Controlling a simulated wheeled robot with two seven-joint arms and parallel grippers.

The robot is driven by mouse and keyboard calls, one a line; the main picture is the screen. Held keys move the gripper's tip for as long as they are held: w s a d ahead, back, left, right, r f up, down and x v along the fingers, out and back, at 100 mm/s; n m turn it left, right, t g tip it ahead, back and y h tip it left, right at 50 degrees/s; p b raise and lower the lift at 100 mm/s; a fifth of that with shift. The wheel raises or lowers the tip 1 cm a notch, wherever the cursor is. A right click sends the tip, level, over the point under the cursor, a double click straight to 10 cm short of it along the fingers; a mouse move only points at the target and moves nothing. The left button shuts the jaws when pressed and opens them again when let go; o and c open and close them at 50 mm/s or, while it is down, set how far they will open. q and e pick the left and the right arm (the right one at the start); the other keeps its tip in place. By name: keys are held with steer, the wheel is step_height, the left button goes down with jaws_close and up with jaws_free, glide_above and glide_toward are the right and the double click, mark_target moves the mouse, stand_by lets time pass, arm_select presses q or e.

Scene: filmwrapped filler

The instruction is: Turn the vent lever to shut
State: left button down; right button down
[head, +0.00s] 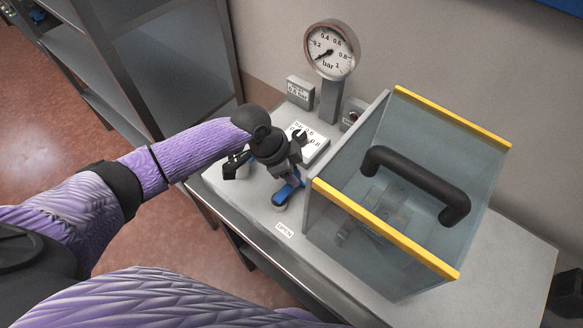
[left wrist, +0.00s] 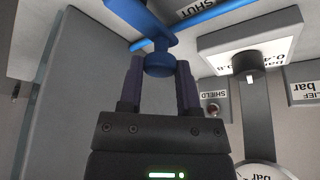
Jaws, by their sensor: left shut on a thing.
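The blue vent lever (head: 284,194) sits on the grey bench top, left of the clear shield box. In the left wrist view its bar (left wrist: 138,16) runs down to a round blue knob (left wrist: 160,64). My left gripper (left wrist: 160,78) has its two dark fingers on either side of the knob and is shut on it. In the head view the left gripper (head: 280,168) hides part of the lever. An OPEN label (head: 284,230) lies near the bench's front edge. A SHUT label (left wrist: 195,8) shows in the left wrist view.
A clear box with yellow edges (head: 385,228) and a black handle (head: 416,184) stands close to the right of the lever. A pressure gauge (head: 331,50) on a post and a white sign plate (head: 311,139) stand behind. Grey shelving (head: 165,70) is at left.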

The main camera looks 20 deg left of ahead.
arm_select(q)
steer(key=shift+c, duration=1.6)
jaws_free()
steer(key=p+v, duration=0.2)
steer(key=v, duration=0.8)
